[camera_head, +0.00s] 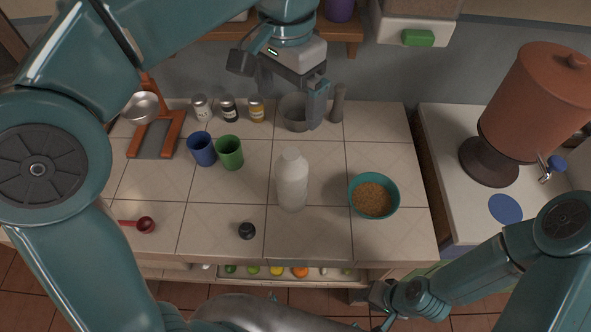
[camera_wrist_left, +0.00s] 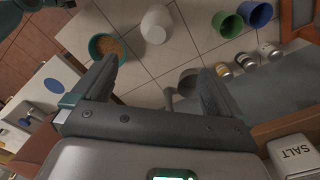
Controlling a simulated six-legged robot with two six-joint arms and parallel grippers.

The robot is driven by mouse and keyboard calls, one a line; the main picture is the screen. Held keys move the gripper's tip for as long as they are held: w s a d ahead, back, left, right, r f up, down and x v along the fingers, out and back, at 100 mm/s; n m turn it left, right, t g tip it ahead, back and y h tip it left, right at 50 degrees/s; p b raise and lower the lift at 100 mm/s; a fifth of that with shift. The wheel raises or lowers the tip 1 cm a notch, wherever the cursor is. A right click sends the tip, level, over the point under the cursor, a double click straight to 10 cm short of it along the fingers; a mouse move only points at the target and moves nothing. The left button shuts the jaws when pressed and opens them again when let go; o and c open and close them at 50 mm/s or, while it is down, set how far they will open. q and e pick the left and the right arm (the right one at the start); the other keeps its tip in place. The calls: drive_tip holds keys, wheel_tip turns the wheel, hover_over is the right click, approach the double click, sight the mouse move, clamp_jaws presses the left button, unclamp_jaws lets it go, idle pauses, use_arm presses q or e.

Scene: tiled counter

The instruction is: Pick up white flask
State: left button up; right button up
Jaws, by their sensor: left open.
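The white flask (camera_head: 292,183) stands upright on the tiled counter near its middle, left of a teal bowl. It also shows in the left wrist view (camera_wrist_left: 157,25), seen from above, beyond the fingertips. My left gripper (camera_head: 290,103) is open and empty, raised over the back of the counter, behind and apart from the flask. In the left wrist view its two fingers (camera_wrist_left: 160,68) are spread wide with nothing between them. My right gripper (camera_head: 383,303) is low at the front, below the counter edge, away from the flask. Its jaws are too small to read.
The teal bowl (camera_head: 374,195) of grain stands right of the flask. Blue (camera_head: 202,148) and green (camera_head: 229,152) cups are left. A grey mortar (camera_head: 296,112) and spice jars (camera_head: 229,108) line the back. A black knob-like object (camera_head: 247,231) lies in front.

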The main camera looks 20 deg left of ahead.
sight(291, 153)
use_arm(q)
drive_tip(key=f, duration=0.6)
drive_tip(key=s+f+b, duration=0.1)
drive_tip(key=f, duration=0.3)
drive_tip(key=shift+f, duration=0.25)
drive_tip(key=f, duration=0.4)
drive_tip(key=shift+w+d+f, duration=0.15)
drive_tip(key=shift+d+f, duration=0.1)
drive_tip(key=shift+f, duration=0.1)
drive_tip(key=shift+a+f, duration=0.1)
drive_tip(key=shift+f, duration=0.25)
drive_tip(key=c, duration=0.5)
clamp_jaws()
